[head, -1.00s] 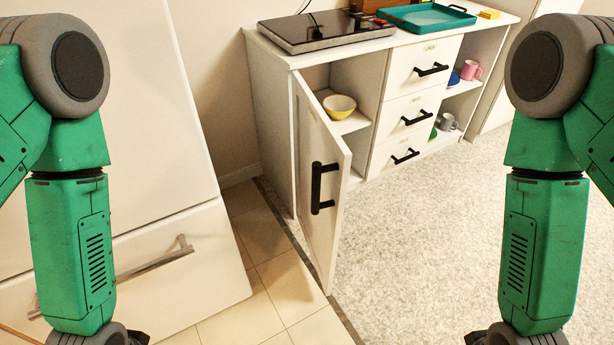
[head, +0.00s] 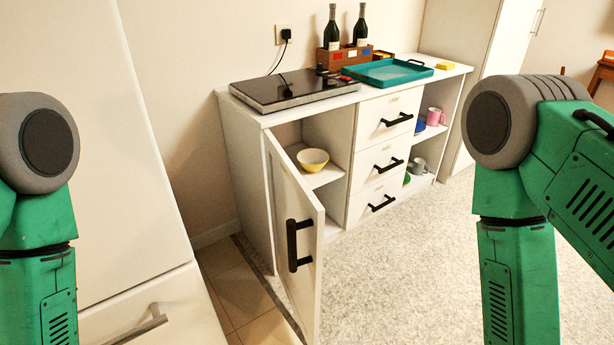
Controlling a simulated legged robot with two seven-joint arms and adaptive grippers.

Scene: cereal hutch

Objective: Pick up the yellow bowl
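The yellow bowl (head: 313,161) sits upright on a shelf inside the left compartment of the white hutch (head: 242,150). The hutch door (head: 297,240) with a black handle stands open toward me, and the bowl shows just past its top edge. Both my green arms hang at the sides of the head view, well short of the hutch. My left and right grippers are below the picture, so their state is hidden.
A black cooktop (head: 294,88) and a teal tray (head: 388,72) rest on the hutch top, with two bottles in a wooden box (head: 341,57) behind. Three drawers (head: 384,162) are shut. Mugs stand on the right shelves. A white fridge (head: 130,150) is at left. Speckled floor at right is clear.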

